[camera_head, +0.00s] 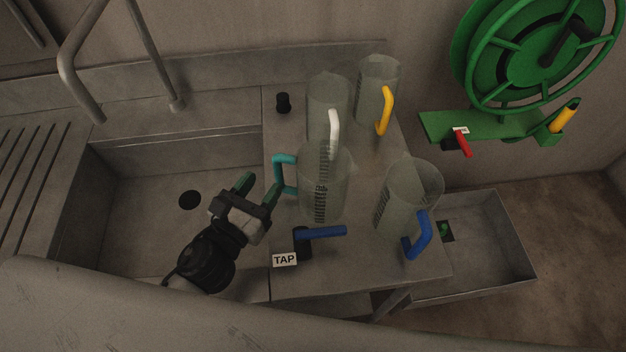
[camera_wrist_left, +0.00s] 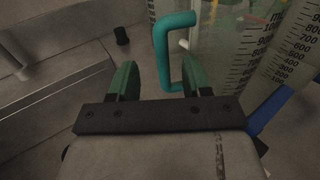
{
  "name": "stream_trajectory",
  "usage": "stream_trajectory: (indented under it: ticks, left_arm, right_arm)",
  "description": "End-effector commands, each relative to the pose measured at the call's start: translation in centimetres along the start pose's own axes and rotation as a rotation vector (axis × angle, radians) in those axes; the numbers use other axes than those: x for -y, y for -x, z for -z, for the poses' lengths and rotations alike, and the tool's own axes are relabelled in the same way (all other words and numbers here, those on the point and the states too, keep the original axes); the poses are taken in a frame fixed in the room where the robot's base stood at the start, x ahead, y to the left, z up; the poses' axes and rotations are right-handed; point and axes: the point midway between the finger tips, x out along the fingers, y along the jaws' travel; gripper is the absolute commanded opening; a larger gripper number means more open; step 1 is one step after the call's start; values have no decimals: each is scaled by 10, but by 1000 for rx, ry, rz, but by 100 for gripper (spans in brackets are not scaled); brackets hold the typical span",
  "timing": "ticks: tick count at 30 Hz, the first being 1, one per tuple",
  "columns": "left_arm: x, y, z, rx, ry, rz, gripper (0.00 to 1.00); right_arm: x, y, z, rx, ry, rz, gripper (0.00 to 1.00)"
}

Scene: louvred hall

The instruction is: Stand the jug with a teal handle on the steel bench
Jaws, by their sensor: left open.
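The clear jug with a teal handle (camera_head: 325,190) stands upright on a grey steel worktop (camera_head: 345,275) right of the sink. Its teal handle (camera_head: 280,172) points left, towards my left gripper (camera_head: 258,184). That gripper is open and empty, over the sink's right side, with its fingertips close to the handle. In the left wrist view the teal handle (camera_wrist_left: 162,50) shows ahead, between and beyond the two green fingers (camera_wrist_left: 157,78). I cannot tell whether they touch it. My right gripper is not in view.
Jugs with a white handle (camera_head: 334,135), yellow handle (camera_head: 384,110) and blue handle (camera_head: 417,238) crowd the worktop. A blue tap lever (camera_head: 322,233) lies in front of the teal-handled jug. A green hose reel (camera_head: 530,60) hangs right, above a low trough (camera_head: 490,255).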

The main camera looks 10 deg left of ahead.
Motion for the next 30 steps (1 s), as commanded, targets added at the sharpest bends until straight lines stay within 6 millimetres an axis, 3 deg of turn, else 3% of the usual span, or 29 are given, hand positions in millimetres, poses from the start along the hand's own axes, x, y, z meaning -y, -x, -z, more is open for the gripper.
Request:
stream_trajectory:
  ticks: [18, 27, 30]
  left_arm:
    - [1, -73, 1, 1, 4, 1, 49]
    - [1, -78, 3, -1, 4, 2, 49]
    - [1, -78, 3, -1, 4, 2, 33]
  right_arm:
    - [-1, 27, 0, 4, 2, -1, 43]
    - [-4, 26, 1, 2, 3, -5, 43]
    - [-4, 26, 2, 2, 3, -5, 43]
